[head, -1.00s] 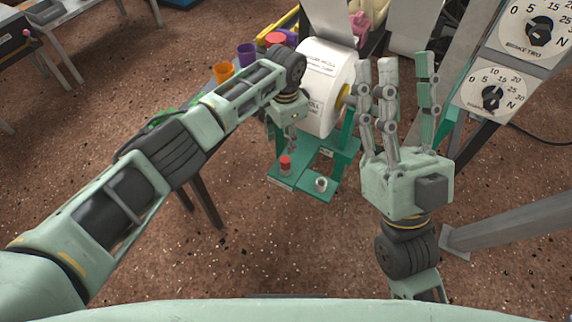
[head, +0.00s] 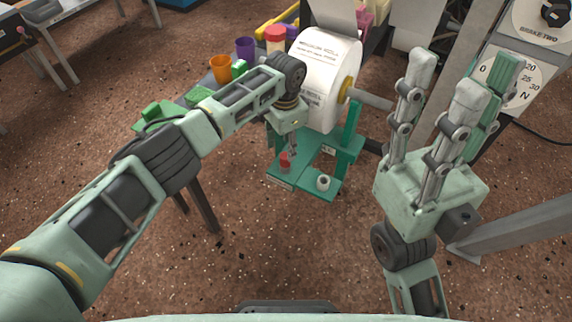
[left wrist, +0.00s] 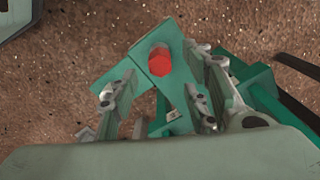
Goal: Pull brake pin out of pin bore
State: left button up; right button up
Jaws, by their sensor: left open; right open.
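The brake pin, with a red top (head: 285,161), stands on the green stand (head: 309,185) below the white paper roll. Its red head (left wrist: 160,62) also shows in the left wrist view; its lower part and the pin bore are hidden. My left gripper (head: 291,151) is right above and behind the pin. In the left wrist view my left gripper (left wrist: 160,92) is open, with fingers to either side of the red head and gaps between. My right gripper (head: 450,80) is open and empty, pointing up, well to the right.
A white paper roll (head: 322,75) on a yellow-hubbed spindle is mounted behind the stand. Orange (head: 221,69) and purple (head: 245,48) cups stand at the back left. Dial panels (head: 505,80) are right.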

aim_at(285, 156)
pick_arm(q)
jog(key=shift+f, duration=0.1)
dwell(0.3)
jog(key=shift+f+b, duration=0.9)
jog(key=shift+f, duration=1.1)
jog(key=shift+c, duration=0.5)
grip_shut()
jog(key=c, duration=0.7)
grip_release()
jog(key=shift+r, duration=0.1)
grip_shut()
jog(key=shift+a, duration=0.1)
